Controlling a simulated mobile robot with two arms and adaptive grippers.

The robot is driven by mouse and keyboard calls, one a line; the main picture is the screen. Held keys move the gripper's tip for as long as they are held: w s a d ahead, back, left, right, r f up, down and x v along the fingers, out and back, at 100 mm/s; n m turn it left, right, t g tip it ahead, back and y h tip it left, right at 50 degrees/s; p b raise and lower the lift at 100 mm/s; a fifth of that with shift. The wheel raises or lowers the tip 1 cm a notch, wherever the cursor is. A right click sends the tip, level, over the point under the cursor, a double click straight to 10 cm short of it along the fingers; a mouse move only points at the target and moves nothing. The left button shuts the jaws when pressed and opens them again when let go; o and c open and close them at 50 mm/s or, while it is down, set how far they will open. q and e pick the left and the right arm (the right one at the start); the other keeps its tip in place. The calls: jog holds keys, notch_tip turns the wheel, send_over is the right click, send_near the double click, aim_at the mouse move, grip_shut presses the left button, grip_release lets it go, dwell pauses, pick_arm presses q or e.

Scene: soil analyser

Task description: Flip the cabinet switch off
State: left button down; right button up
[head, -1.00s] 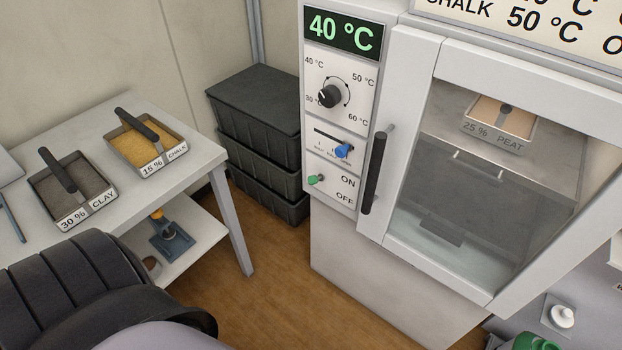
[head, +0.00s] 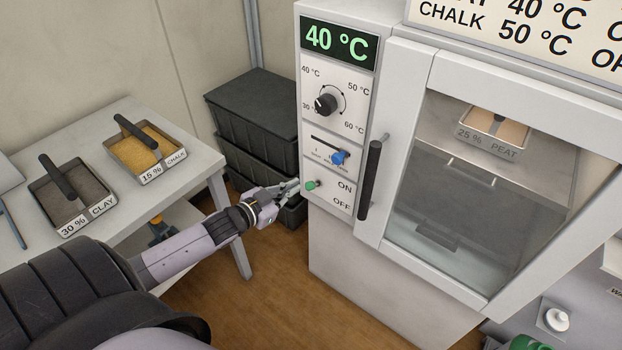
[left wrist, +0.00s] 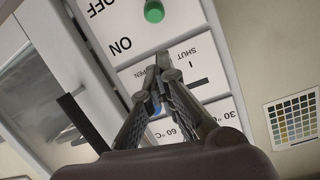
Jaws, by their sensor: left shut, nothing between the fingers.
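The cabinet switch (head: 311,185) is a small green toggle on the white control panel, low on its left side. It points roughly level with the ON label, above OFF. In the left wrist view the green toggle (left wrist: 154,11) shows at the top edge, beyond my fingertips. My left gripper (head: 295,186) is shut and empty, just left of the switch in the head view. In the left wrist view its fingertips (left wrist: 161,60) come together in front of the panel, below the toggle in the picture. I cannot tell whether they touch the panel. My right gripper is not in view.
Above the switch are a blue slider (head: 340,157), a black dial (head: 326,103) and a display (head: 340,42) reading 40 °C. The black door handle (head: 370,180) stands out to the right. Black crates (head: 255,110) and a table (head: 205,165) are to the left.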

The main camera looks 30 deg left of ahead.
aim_at(328, 164)
pick_arm(q)
jog(key=shift+w+d+r, duration=0.1)
jog(key=shift+d+r, duration=0.1)
jog(key=shift+r, duration=0.4)
jog(key=shift+w+d+r, duration=0.1)
jog(key=shift+d+r, duration=0.05)
jog(key=shift+r, duration=0.4)
jog(key=x, duration=1)
jog(key=shift+d+r, duration=0.1)
jog(key=shift+r, duration=0.1)
jog(key=shift+s+a+f, duration=0.15)
jog(key=shift+s+f, duration=0.1)
jog(key=shift+f, duration=0.35)
jog(key=shift+s+a+f, duration=0.15)
jog(key=shift+s+f, duration=0.05)
jog(key=shift+f, duration=0.35)
jog(key=shift+s+a+f, duration=0.3)
jog(key=shift+s+f, duration=0.15)
jog(key=shift+f, duration=0.15)
